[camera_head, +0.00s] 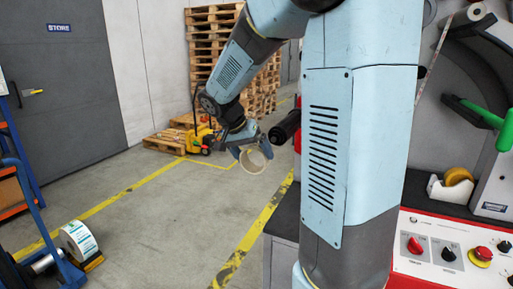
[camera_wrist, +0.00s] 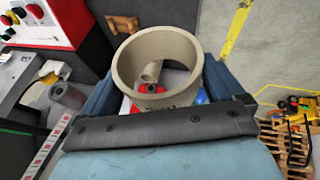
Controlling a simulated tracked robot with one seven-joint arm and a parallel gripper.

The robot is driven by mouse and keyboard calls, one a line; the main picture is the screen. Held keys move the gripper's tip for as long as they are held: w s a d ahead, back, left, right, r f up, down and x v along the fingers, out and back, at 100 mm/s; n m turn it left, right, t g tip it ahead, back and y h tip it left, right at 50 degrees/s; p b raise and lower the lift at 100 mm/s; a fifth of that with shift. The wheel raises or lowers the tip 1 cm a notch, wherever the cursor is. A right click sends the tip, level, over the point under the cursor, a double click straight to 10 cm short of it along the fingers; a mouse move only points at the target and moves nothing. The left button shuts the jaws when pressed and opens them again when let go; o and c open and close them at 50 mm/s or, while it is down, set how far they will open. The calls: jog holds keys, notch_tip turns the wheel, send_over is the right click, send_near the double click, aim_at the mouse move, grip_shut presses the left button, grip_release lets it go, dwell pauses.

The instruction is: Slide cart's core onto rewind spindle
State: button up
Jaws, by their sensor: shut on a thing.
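The core is a beige cardboard ring (camera_head: 253,161) held in my gripper (camera_head: 247,148), above the open floor in the head view. In the wrist view the core (camera_wrist: 157,57) sits between the two blue jaws, its open end facing up toward the camera. A dark cylinder (camera_head: 285,128), seemingly the rewind spindle, sticks out left from the machine, partly hidden by my arm. The core is apart from it, to its lower left. In the wrist view a grey cylinder (camera_wrist: 67,95) stands out at the left; I cannot tell if it is the same part.
The machine's control panel (camera_head: 440,249) is at the lower right, with a tape dispenser (camera_head: 452,188) behind it. A blue cart frame (camera_head: 40,215) and a white label roll (camera_head: 78,241) are at the lower left. Pallets (camera_head: 205,48) stand at the back. The middle floor is clear.

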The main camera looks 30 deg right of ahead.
aim_at(259, 147)
jog(key=s+r, duration=0.1)
jog(key=s+d+r, duration=0.1)
jog(key=r, duration=0.1)
jog(key=shift+w+d+f, duration=0.1)
jog(key=shift+w+d, duration=3.4)
jog(key=shift+d, duration=1)
jog(key=shift+w+d+r, duration=0.1)
jog(key=shift+w+d, duration=3.45)
jog(key=shift+d, duration=1)
jog(key=shift+w+d+f, duration=0.1)
jog(key=shift+w+d, duration=3.4)
jog(key=shift+d, duration=1)
